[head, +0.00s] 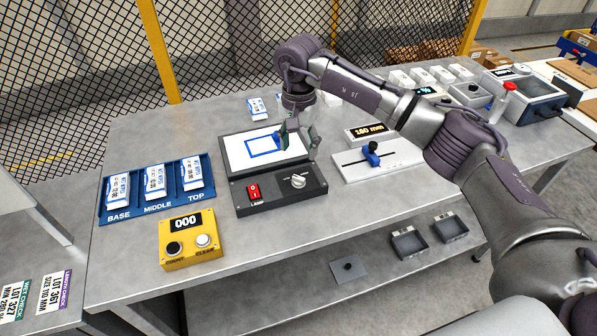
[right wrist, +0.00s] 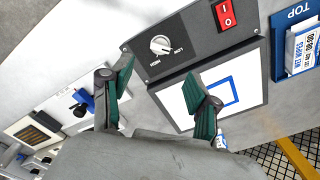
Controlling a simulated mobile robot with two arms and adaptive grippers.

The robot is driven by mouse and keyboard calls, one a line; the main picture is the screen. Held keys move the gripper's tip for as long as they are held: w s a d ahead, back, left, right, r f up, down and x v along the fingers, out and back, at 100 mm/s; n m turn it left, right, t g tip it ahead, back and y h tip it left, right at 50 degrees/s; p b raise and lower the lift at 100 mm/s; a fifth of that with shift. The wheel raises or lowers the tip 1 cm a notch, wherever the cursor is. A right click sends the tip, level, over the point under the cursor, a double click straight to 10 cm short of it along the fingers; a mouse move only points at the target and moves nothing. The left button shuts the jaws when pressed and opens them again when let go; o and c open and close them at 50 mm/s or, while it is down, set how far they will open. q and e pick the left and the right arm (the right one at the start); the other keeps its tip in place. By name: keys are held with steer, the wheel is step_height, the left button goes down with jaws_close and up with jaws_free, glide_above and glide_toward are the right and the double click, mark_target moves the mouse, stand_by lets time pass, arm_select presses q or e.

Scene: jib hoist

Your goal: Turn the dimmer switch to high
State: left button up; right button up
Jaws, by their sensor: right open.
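The dimmer switch is a round white knob (head: 298,181) on the dark lamp box (head: 262,201), right of a red rocker switch (head: 253,191). In the right wrist view the knob (right wrist: 160,45) shows larger, with small HIGH and LOW markings beside it; I cannot tell exactly where its pointer is set. My right gripper (head: 298,140) is open and empty, above the white panel with the blue square, behind the knob and apart from it. Its two green-padded fingers (right wrist: 162,92) are spread in the right wrist view, with the knob beyond them. My left gripper is out of view.
A yellow counter box (head: 190,240) stands in front, and a blue tray (head: 115,207) of labelled packs lies at left. Mesh fencing stands behind the bench.

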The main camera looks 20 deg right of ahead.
mark_target(299, 177)
step_height(299, 177, down, 10)
steer(key=shift+p, duration=1.25)
jaws_close()
